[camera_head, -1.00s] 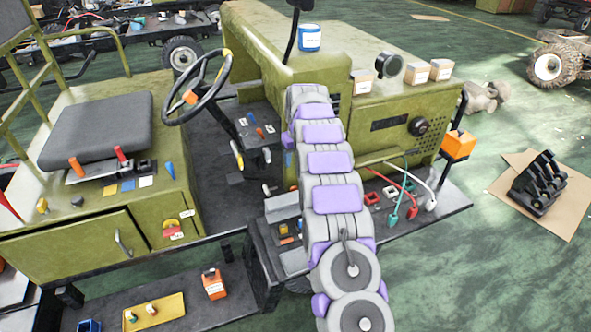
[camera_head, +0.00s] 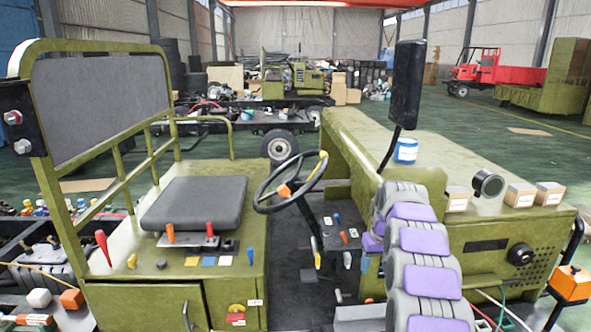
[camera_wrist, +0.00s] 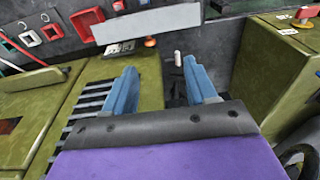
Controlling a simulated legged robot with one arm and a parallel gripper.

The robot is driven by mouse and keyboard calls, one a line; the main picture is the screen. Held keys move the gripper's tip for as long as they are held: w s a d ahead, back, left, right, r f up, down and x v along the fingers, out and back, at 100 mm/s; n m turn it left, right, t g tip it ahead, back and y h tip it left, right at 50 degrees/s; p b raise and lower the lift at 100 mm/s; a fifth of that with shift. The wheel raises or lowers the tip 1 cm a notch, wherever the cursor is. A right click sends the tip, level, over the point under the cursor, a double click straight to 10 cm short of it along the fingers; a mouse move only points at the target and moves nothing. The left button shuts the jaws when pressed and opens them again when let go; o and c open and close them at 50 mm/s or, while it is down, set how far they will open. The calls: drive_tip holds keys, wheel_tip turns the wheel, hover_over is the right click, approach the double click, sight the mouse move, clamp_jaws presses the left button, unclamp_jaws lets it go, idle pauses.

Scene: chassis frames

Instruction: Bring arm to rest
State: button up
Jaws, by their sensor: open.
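My arm, grey with purple pads, rises at the lower right of the head view and reaches into the vehicle's cab beside the dashboard. My gripper (camera_wrist: 165,90) shows in the wrist view as two blue fingers standing apart, with nothing seen between them. The olive-green vehicle (camera_head: 480,190) is close around the arm, with a steering wheel (camera_head: 290,182) to the arm's left. A green panel (camera_wrist: 135,75) and dark slots lie behind the fingers in the wrist view.
A dark seat (camera_head: 195,203) and levers are at the left. A blue-white can (camera_head: 405,151), a black upright mirror (camera_head: 405,85) and small boxes (camera_head: 520,195) stand on or by the hood. A white-grey bar (camera_wrist: 145,22) crosses above the fingers.

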drive_tip(key=s+a+r+g+b, duration=0.1)
drive_tip(key=s+a+r, duration=0.15)
drive_tip(key=s, duration=0.65)
drive_tip(key=s+a+r, duration=0.2)
drive_tip(key=s+a, duration=0.2)
drive_tip(key=s, duration=0.4)
drive_tip(key=s+a+r+g+b, duration=0.1)
drive_tip(key=s+a+r, duration=0.2)
drive_tip(key=s, duration=0.6)
drive_tip(key=s+a+f, duration=0.1)
drive_tip(key=s+f, duration=0.2)
drive_tip(key=s, duration=1)
drive_tip(key=s+a+f+g+b, duration=0.1)
drive_tip(key=s+f, duration=0.2)
drive_tip(key=s, duration=1.1)
drive_tip(key=shift+f, duration=0.35)
drive_tip(key=shift+w+m, duration=0.1)
drive_tip(key=shift+m, duration=0.2)
